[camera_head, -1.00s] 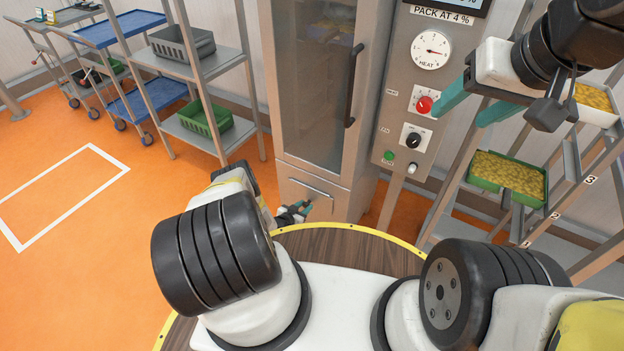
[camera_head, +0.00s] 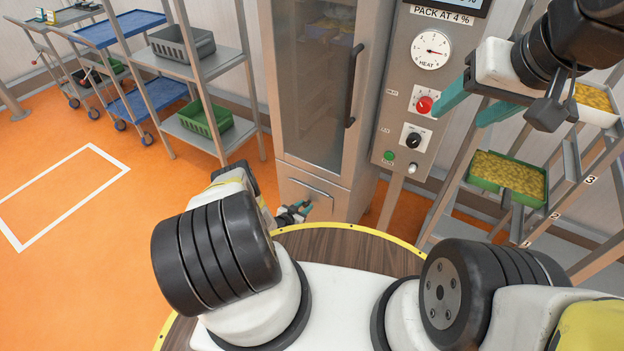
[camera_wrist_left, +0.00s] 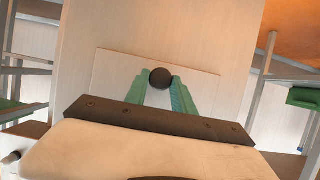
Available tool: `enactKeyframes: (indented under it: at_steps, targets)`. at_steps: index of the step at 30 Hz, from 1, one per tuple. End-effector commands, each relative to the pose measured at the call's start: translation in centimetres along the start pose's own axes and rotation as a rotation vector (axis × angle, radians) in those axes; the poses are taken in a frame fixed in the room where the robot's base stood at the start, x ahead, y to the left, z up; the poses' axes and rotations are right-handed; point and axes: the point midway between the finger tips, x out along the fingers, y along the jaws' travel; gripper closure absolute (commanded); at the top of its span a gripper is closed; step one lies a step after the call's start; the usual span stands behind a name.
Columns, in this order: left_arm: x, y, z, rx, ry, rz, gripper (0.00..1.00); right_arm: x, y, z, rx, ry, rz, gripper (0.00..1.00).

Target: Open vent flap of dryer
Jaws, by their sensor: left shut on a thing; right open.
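The dryer (camera_head: 318,90) is a tall metal cabinet with a glass door. Its vent flap (camera_head: 317,188) is a small panel low on the front, below the door. In the left wrist view the flap (camera_wrist_left: 112,72) is a pale rectangle with a dark round knob (camera_wrist_left: 160,77). My left gripper (camera_wrist_left: 160,84) is shut on this knob, with a green finger on each side. In the head view my left gripper (camera_head: 304,208) is small and partly hidden behind my arm. My right gripper (camera_head: 460,115) is open and empty in front of the control panel.
The control panel (camera_head: 413,120) carries a heat dial (camera_head: 430,49), a red knob (camera_head: 424,105), a black knob (camera_head: 413,140) and a green button (camera_head: 388,156). A rack with a green tray (camera_head: 485,183) of yellow pieces stands at right. Shelves with crates stand at left.

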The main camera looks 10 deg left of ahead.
Motion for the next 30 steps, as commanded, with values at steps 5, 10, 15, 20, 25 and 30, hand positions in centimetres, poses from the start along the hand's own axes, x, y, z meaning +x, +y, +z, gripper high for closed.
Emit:
enactKeyframes:
  at_steps: [5, 10, 15, 20, 25, 30]
  targets:
    - [0.0, -0.1, 0.0, 0.000, 0.000, -0.001, 1.00, 0.0, 0.0, 0.0, 0.000, 0.000, 0.000, 0.41]
    - [-0.2, -0.1, -0.1, 0.000, -0.016, -0.001, 1.00, 0.0, 0.0, 0.0, 0.000, 0.000, 0.000, 0.41]
    - [-0.7, -0.1, -0.3, 0.001, -0.078, 0.000, 1.00, 0.0, 0.0, 0.0, 0.000, 0.000, 0.000, 0.41]
    - [-1.6, -0.1, -0.7, 0.001, -0.185, 0.001, 1.00, 0.0, 0.0, 0.0, 0.000, 0.000, 0.000, 0.41]
    - [-2.8, -0.1, -1.3, 0.003, -0.336, 0.001, 1.00, 0.0, 0.0, 0.0, 0.000, 0.000, 0.000, 0.41]
    - [-3.9, 0.0, -2.1, 0.005, -0.498, 0.001, 1.00, 0.0, 0.0, 0.0, 0.000, 0.000, 0.000, 0.41]
